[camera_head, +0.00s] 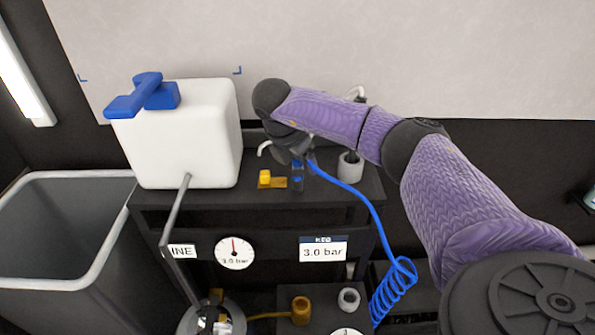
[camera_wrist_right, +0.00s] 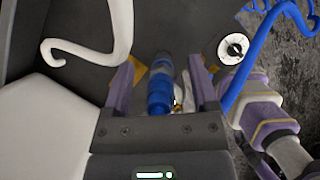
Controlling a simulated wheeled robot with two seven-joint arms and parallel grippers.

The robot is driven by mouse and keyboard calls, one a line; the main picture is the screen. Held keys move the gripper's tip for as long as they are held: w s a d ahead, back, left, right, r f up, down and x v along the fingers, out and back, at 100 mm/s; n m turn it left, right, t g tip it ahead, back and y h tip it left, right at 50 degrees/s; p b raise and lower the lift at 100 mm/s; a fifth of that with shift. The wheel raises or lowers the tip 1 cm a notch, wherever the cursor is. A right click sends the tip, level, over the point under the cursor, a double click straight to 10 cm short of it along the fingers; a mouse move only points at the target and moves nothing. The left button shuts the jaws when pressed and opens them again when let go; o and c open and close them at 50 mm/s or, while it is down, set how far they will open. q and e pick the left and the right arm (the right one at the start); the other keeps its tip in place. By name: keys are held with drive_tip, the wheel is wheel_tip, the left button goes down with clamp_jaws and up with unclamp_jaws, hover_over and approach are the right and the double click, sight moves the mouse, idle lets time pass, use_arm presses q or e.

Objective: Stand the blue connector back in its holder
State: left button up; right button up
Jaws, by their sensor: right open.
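The blue connector (camera_head: 297,176) is on the dark bench top, below my right gripper (camera_head: 296,158) in the head view. In the right wrist view the connector (camera_wrist_right: 159,98) lies between the two purple-grey fingers of the gripper (camera_wrist_right: 160,85), which stand apart on either side of it. I cannot tell whether the fingers touch it. A blue hose (camera_head: 360,194) runs from beside the gripper to a coil at lower right. A grey cup-like holder (camera_head: 350,168) with a dark opening stands right of the connector. My left gripper is not in view.
A white tank (camera_head: 190,135) with a blue handle stands left on the bench. A yellow piece (camera_head: 265,177) sits just left of the connector. A brass cup (camera_head: 301,310) and another grey cup (camera_head: 349,299) stand lower down. A grey bin (camera_head: 60,230) is at far left.

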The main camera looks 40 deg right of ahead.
clamp_jaws()
drive_tip(key=shift+r, duration=0.1)
wheel_tip(320, 180, up, 10)
drive_tip(key=shift+p, duration=0.9)
drive_tip(key=s+a+f+m+g+y, duration=0.1)
drive_tip(key=s+a+f+m, duration=0.1)
drive_tip(key=a+m, duration=0.4)
drive_tip(key=s+a+f+m+g+y, duration=0.2)
drive_tip(key=s+a+m, duration=0.2)
drive_tip(key=a+m, duration=0.2)
drive_tip(key=s+a+f+m+g+y, duration=0.1)
drive_tip(key=s+a+f+m, duration=0.1)
drive_tip(key=a+m, duration=0.5)
drive_tip(key=s+a, duration=0.1)
drive_tip(key=a, duration=0.1)
drive_tip(key=shift+a+f+g+y, duration=0.25)
drive_tip(key=shift+a+g+y, duration=0.05)
drive_tip(key=shift+g, duration=0.1)
